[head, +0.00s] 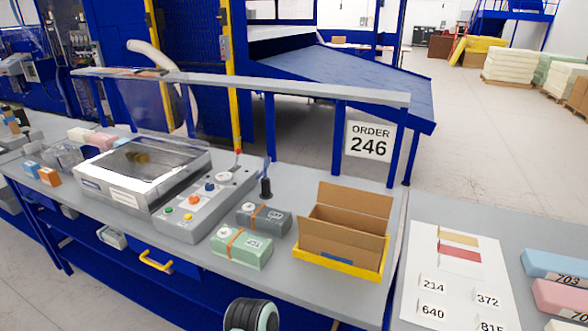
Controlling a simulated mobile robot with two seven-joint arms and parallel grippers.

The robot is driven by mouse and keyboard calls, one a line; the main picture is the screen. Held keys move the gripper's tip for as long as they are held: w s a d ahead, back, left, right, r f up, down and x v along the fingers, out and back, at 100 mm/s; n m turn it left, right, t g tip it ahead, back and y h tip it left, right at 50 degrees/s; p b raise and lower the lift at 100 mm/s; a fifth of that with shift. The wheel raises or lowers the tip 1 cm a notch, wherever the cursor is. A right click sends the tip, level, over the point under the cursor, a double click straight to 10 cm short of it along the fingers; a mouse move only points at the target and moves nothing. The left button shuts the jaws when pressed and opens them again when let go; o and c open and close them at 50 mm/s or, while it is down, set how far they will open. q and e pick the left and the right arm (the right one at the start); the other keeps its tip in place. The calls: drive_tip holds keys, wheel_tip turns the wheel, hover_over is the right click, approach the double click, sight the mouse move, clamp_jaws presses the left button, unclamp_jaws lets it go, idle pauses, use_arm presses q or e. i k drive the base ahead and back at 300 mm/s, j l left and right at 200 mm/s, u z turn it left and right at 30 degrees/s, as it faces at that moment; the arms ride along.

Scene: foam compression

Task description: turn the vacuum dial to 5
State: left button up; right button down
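A grey control panel (205,206) stands on the bench, right of the chamber machine (142,172) with its lid raised. The panel carries a round pale dial (222,177) near its back, a blue knob (209,187), and several coloured buttons at the front. A red-tipped lever (238,153) rises at its back. I cannot tell which control is the vacuum dial, and its markings are too small to read. Neither gripper is in view. A dark rounded part at the bottom edge looks like part of my own arm.
A green banded block (241,249) and a dark grey banded block (264,218) lie close right of the panel. An open cardboard box (344,235) sits in a yellow tray (340,262).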

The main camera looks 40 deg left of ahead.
sight(209, 186)
drive_tip(key=u, duration=1.9)
drive_tip(key=i+j, duration=0.15)
drive_tip(key=j, duration=0.2)
drive_tip(key=i+j+z, duration=0.1)
drive_tip(key=j, duration=0.2)
drive_tip(key=i+j, duration=0.15)
drive_tip(key=j, duration=0.2)
drive_tip(key=i+j+z, duration=0.1)
drive_tip(key=j, duration=0.25)
drive_tip(key=i+j, duration=0.15)
drive_tip(key=j, duration=0.2)
